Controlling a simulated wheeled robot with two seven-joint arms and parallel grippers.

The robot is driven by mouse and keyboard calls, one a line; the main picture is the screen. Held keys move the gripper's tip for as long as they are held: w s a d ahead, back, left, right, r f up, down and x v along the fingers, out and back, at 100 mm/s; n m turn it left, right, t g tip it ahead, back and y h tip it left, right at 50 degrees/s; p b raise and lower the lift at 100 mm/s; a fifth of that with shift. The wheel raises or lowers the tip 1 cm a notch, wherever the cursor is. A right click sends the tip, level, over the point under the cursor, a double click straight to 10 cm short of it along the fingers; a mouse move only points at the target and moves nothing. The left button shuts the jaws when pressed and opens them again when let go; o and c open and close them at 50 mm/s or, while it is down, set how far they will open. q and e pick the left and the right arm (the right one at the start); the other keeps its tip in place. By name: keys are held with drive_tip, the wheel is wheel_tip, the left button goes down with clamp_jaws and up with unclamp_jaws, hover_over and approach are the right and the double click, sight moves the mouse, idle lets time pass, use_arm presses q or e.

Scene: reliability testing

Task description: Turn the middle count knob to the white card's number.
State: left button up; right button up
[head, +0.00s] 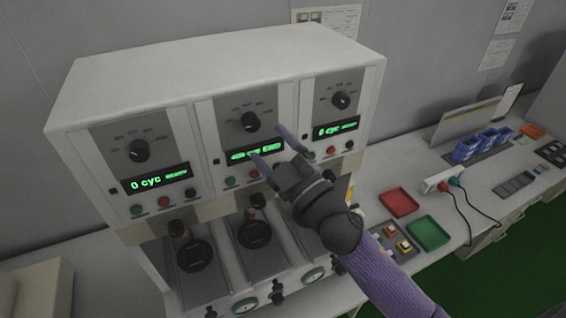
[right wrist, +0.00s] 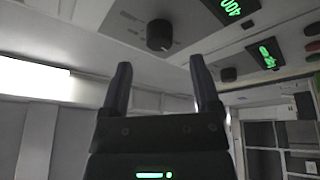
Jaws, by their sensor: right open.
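The middle count knob (head: 250,121) is a black dial on the grey middle panel of a white test cabinet (head: 220,75). Its green-lit display (head: 257,153) is partly hidden by my right gripper (head: 268,143). That gripper is open and empty, its fingers spread in front of the middle panel, below and right of the knob. In the right wrist view, a black knob (right wrist: 159,35) sits beyond the open fingertips, apart from them, beside a display (right wrist: 228,8) reading 400. I cannot tell which paper is the white card; no number on one is readable. My left gripper is not in view.
The left knob (head: 138,150) and right knob (head: 341,100) flank the middle one; the left display reads 0 cyc. Small buttons sit under the displays. A red tray (head: 398,203), a green tray (head: 428,233) and blue parts (head: 480,145) occupy the bench at right.

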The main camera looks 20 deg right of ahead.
drive_tip(key=b+v, duration=0.1)
drive_tip(key=v, duration=0.4)
drive_tip(key=shift+s+f, duration=0.1)
drive_tip(key=shift+s, duration=0.05)
drive_tip(key=s+d+f+m+g+h+b, duration=0.25)
drive_tip(key=f+b, duration=0.25)
drive_tip(key=f, duration=1.1)
drive_tip(key=s+d+f+m+g+h+b, duration=0.15)
drive_tip(key=f+g+b, duration=0.35)
drive_tip(key=f, duration=1.1)
drive_tip(key=s+d+f+m+g+h+b, duration=0.1)
drive_tip(key=f+m+g+h+b, duration=0.35)
drive_tip(key=f, duration=1.05)
drive_tip(key=s+a+f+m+g+y+b, duration=0.1)
drive_tip(key=s+f+g+b, duration=0.1)
drive_tip(key=s+f+b, duration=0.55)
drive_tip(key=s+f+g+y+b, duration=0.1)
drive_tip(key=s+f+b, duration=0.1)
drive_tip(key=s+f, duration=0.9)
drive_tip(key=s+a+f+m+g+b, duration=0.1)
drive_tip(key=s+f+g+b, duration=0.3)
drive_tip(key=s+f, duration=0.7)
drive_tip(key=shift+a+f+g, duration=0.25)
drive_tip(key=shift+a+g, duration=0.15)
drive_tip(key=shift+a, duration=0.1)
